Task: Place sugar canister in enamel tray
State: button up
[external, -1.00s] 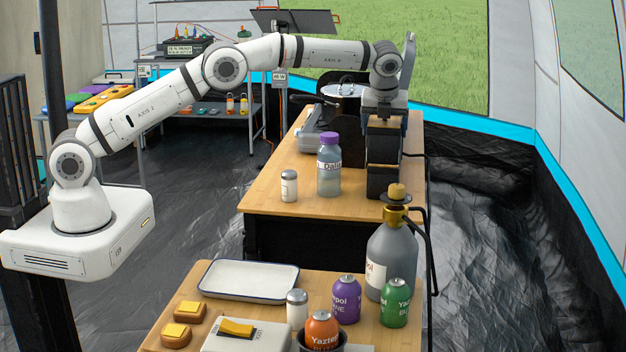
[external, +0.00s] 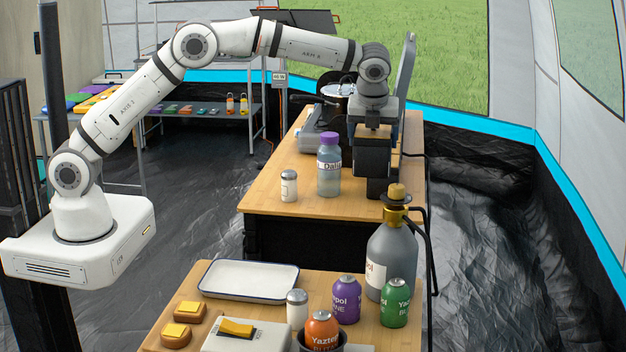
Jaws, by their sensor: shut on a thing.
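The white enamel tray (external: 248,294) with a dark rim lies empty on the near wooden table, at its back left. My gripper (external: 373,190) points down over the right part of the far table, right of a purple-capped bottle. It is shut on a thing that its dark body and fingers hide. I cannot make out a sugar canister by its label. A small white jar with a metal lid (external: 289,187) stands on the far table, and a similar jar (external: 297,306) stands right of the tray; their labels are unreadable.
The purple-capped bottle (external: 329,166) stands close left of my gripper. A tall grey gas bottle (external: 390,262) rises between it and the near table's front. Purple (external: 346,300), green (external: 395,303) and orange cans (external: 322,330) stand right of the tray. A floor gap separates the tables.

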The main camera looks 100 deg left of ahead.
jog(key=s+d+f+b, duration=0.3)
jog(key=s+d+f, duration=0.2)
jog(key=s+d, duration=0.65)
jog(key=s+d+f+b, duration=0.2)
jog(key=s+d+f, duration=0.4)
jog(key=s+d, duration=0.55)
jog(key=shift+s+a+f, duration=0.3)
jog(key=shift+s+f, duration=0.05)
jog(key=shift+f, duration=1.3)
jog(key=shift+s+a+f, duration=0.3)
jog(key=shift+s+f, duration=0.05)
jog(key=shift+f, duration=1.3)
jog(key=shift+s+a+f, duration=0.3)
jog(key=shift+s+f, duration=0.05)
jog(key=shift+f, duration=1.3)
jog(key=shift+b, duration=0.3)
jog(key=shift+f, duration=0.2)
jog(key=o, duration=1.8)
jog(key=shift+r, duration=0.1)
